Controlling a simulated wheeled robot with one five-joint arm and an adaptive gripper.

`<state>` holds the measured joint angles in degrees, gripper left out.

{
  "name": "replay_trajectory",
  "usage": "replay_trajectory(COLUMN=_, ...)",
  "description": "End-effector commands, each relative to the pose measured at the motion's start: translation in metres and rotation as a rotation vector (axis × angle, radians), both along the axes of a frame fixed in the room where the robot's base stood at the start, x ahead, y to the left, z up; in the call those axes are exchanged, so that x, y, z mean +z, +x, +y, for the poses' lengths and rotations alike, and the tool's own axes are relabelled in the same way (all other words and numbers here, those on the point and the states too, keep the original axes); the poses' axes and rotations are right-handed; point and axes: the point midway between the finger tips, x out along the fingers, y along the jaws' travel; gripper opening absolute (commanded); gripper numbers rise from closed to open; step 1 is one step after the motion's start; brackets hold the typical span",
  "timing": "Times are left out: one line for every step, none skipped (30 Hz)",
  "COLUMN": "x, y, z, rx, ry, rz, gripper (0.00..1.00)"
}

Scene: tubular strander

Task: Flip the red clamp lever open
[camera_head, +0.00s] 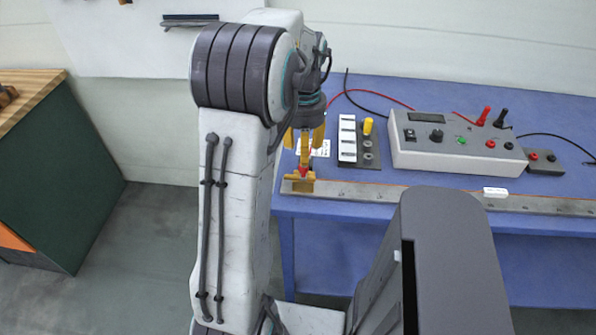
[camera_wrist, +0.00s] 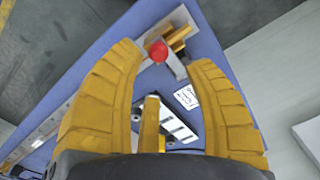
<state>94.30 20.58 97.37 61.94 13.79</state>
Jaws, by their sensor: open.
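The red clamp lever shows in the wrist view as a round red knob (camera_wrist: 158,51) beside a short grey bar. It stands by a brass-yellow clamp block (camera_wrist: 180,35). In the head view the red part (camera_head: 304,173) sits at the clamp block (camera_head: 299,185), on the left end of the grey rail. My gripper (camera_head: 304,156) points down just above it, its yellow fingers spread. In the wrist view my gripper (camera_wrist: 165,62) is open, with the knob between the fingertips, nearer the left one. I see no clear contact.
The grey rail (camera_head: 385,196) runs along the front of the blue table (camera_head: 395,95). Behind it stand a white-block panel (camera_head: 347,140) and a grey control box (camera_head: 455,152) with cables. A white label (camera_wrist: 187,96) lies near the clamp. A green cabinet (camera_head: 60,170) stands left.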

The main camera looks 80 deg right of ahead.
Motion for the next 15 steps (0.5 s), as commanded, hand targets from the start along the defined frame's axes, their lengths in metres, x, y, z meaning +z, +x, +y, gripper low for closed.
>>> replay_trajectory(x=-0.005, y=-0.002, z=0.000, rx=-0.006, ry=0.004, rz=0.000, gripper=0.47)
replay_trajectory(x=-0.008, y=-0.003, z=0.000, rx=-0.008, ry=0.004, rz=0.000, gripper=0.47)
replay_trajectory(x=-0.013, y=-0.003, z=0.000, rx=-0.008, ry=0.006, rz=-0.001, gripper=0.47)
replay_trajectory(x=-0.016, y=-0.003, z=0.000, rx=-0.008, ry=0.007, rz=0.000, gripper=0.47)
replay_trajectory(x=-0.020, y=-0.003, z=0.000, rx=-0.008, ry=0.006, rz=-0.001, gripper=0.47)
replay_trajectory(x=-0.025, y=-0.003, z=0.001, rx=-0.008, ry=0.006, rz=0.000, gripper=0.47)
replay_trajectory(x=-0.029, y=-0.002, z=0.001, rx=-0.007, ry=0.006, rz=-0.001, gripper=0.47)
replay_trajectory(x=-0.032, y=-0.002, z=0.000, rx=-0.007, ry=0.006, rz=-0.001, gripper=0.47)
replay_trajectory(x=-0.038, y=-0.002, z=0.000, rx=-0.007, ry=0.006, rz=-0.001, gripper=0.47)
replay_trajectory(x=-0.041, y=-0.002, z=0.001, rx=-0.007, ry=0.006, rz=0.000, gripper=0.47)
replay_trajectory(x=-0.045, y=-0.002, z=0.001, rx=-0.007, ry=0.006, rz=0.000, gripper=0.47)
replay_trajectory(x=-0.049, y=-0.002, z=0.000, rx=-0.007, ry=0.005, rz=-0.001, gripper=0.47)
replay_trajectory(x=-0.052, y=-0.002, z=0.000, rx=-0.007, ry=0.005, rz=-0.001, gripper=0.47)
replay_trajectory(x=-0.055, y=-0.002, z=0.000, rx=-0.006, ry=0.005, rz=-0.001, gripper=0.47)
replay_trajectory(x=-0.059, y=-0.002, z=0.000, rx=-0.006, ry=0.005, rz=-0.001, gripper=0.47)
